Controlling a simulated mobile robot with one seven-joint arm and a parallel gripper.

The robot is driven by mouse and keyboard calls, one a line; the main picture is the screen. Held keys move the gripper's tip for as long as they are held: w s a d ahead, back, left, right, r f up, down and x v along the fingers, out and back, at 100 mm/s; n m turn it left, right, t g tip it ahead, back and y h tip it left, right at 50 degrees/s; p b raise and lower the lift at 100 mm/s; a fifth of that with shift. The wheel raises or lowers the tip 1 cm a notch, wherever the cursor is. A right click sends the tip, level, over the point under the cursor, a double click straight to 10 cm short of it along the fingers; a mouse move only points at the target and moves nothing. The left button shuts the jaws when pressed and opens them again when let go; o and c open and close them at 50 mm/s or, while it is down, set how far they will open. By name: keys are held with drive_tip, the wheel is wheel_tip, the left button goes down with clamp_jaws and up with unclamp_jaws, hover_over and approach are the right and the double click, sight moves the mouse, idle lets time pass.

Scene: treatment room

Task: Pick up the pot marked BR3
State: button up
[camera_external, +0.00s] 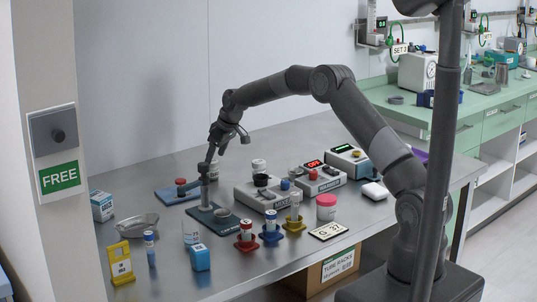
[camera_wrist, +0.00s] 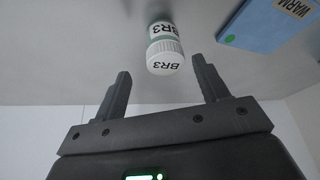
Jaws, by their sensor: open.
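The pot marked BR3 (camera_wrist: 165,57) shows in the wrist view, just beyond my fingertips and near the middle between them. It has a white ridged lid and a pale body with a green band, both lettered BR3. My gripper (camera_wrist: 161,68) is open, one finger to each side of the pot's line, with nothing held. In the external view my arm reaches over the back left of the steel table (camera_external: 150,285). My gripper is small and dark there, and I cannot read BR3 on any pot.
A blue slab labelled WARM (camera_wrist: 265,22) lies close by in the wrist view. In the external view, colored stands with small vials (camera_external: 270,222), a metal dish (camera_external: 138,225), a pink-lidded pot (camera_external: 326,207) and an instrument marked OFF (camera_external: 318,176) crowd the table.

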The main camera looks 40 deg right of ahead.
sight(210, 167)
drive_tip(key=shift+a+x, duration=0.2)
drive_tip(key=shift+x, duration=1.25)
drive_tip(key=shift+a+x, duration=0.2)
drive_tip(key=shift+x, duration=1.3)
drive_tip(key=shift+s+r, duration=0.1)
drive_tip(key=shift+s, duration=0.05)
drive_tip(key=shift+c, duration=0.5)
drive_tip(key=c, duration=1)
drive_tip(key=shift+o, duration=0.2)
drive_tip(key=shift+r, duration=0.1)
